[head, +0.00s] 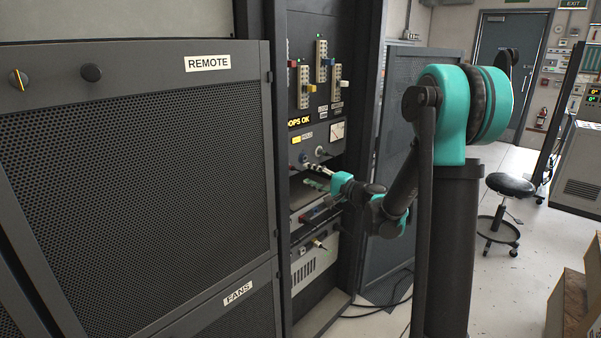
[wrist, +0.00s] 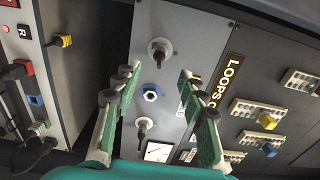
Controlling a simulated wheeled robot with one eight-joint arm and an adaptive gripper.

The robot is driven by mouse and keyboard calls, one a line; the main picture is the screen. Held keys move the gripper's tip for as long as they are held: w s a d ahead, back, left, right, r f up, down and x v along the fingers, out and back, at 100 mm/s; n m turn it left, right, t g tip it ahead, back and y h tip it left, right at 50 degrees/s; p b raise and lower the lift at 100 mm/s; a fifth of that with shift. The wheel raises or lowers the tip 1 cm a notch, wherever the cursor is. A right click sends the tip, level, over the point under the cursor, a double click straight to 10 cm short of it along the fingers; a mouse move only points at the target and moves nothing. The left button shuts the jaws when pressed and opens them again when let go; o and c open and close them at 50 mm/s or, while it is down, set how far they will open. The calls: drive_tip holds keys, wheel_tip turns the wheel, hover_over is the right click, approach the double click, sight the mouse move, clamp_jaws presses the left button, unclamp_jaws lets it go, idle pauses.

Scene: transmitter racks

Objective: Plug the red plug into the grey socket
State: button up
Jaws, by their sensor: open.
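My gripper (head: 323,171) reaches toward the front of the open rack bay. In the wrist view my gripper (wrist: 158,80) is open, with nothing between its fingers. A blue-ringed socket (wrist: 151,92) on the grey panel shows between and beyond the fingers. A round grey metal fitting (wrist: 160,48) is above it in that view, and another grey fitting (wrist: 143,127) is below. I cannot tell which of these is the grey socket. No red plug can be made out for sure; a small red block (wrist: 24,66) on the left unit may be a button or a plug.
In the wrist view a yellow plug (wrist: 62,41) sticks out from the left unit. A closed mesh cabinet (head: 140,180) stands left of the bay.

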drive_tip(key=v, duration=0.3)
drive_tip(key=shift+s+d, duration=0.25)
drive_tip(key=shift+s, duration=0.05)
drive_tip(key=s+d+f+n+g+h, duration=0.25)
drive_tip(key=s+f, duration=0.35)
drive_tip(key=s, duration=0.3)
drive_tip(key=s+d+f+n+g+h, duration=0.2)
drive_tip(key=s+d+f+n+h, duration=0.15)
drive_tip(key=s+f, duration=0.35)
drive_tip(key=s+d+f+g+h, duration=0.1)
drive_tip(key=s+d+f+h, duration=0.2)
drive_tip(key=s+d, duration=0.4)
drive_tip(key=s+d+f+n+g+h, duration=0.1)
drive_tip(key=s+d+f+h, duration=0.2)
drive_tip(key=s+d+h, duration=0.2)
drive_tip(key=s+d, duration=0.2)
drive_tip(key=s, duration=0.1)
drive_tip(key=shift+s+d+f+n, duration=0.2)
drive_tip(key=shift+d+f+n, duration=0.05)
drive_tip(key=shift+f+n, duration=0.1)
